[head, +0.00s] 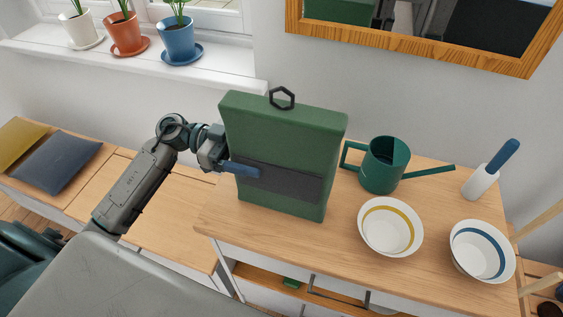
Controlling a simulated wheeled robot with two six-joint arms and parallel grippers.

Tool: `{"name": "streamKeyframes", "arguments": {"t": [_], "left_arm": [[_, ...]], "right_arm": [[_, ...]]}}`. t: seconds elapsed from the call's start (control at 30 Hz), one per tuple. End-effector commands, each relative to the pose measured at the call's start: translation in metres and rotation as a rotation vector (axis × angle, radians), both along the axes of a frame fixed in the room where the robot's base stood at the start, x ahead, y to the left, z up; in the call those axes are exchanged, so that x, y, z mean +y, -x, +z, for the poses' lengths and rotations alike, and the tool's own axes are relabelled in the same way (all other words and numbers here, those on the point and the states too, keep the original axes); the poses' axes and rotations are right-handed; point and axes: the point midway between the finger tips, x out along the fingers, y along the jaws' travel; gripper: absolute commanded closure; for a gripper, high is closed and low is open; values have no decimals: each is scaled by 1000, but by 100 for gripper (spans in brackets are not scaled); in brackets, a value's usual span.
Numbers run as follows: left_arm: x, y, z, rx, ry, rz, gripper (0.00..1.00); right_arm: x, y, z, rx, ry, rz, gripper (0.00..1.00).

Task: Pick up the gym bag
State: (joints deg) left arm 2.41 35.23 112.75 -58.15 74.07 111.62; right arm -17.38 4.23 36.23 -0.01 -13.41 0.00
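The gym bag (290,136) is a green, box-shaped bag with a wide dark band across its front and a black loop on top. It is upright at the left part of the wooden tabletop; I cannot tell if its base touches the wood. My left gripper (241,169) is at the bag's left edge, at the height of the band. One blue finger lies across the front of the bag. The other finger is hidden, so its grip on the bag is unclear. My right gripper is not in view.
The wooden tabletop (323,258) also holds a green watering can (385,165), a yellow-ringed bowl (390,226), a blue-ringed bowl (482,251) and a white blue-handled object (483,184). Potted plants (126,33) stand on the sill. A framed mirror (420,38) hangs behind.

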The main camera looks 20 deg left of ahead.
Motion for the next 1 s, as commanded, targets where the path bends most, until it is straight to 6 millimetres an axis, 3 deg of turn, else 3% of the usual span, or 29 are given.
{"name": "streamKeyframes", "arguments": {"t": [0.03,0.3,0.53,0.67,1.0], "left_arm": [[0,0,0,0,0,0,32],[0,0,0,0,0,0,84],[0,0,2,-1,1,0,84],[1,0,13,-5,-2,0,84],[1,0,78,-6,-2,0,84]], "right_arm": [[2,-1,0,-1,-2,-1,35],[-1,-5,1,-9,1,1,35],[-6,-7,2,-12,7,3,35],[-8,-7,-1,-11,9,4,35],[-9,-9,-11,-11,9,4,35]]}}
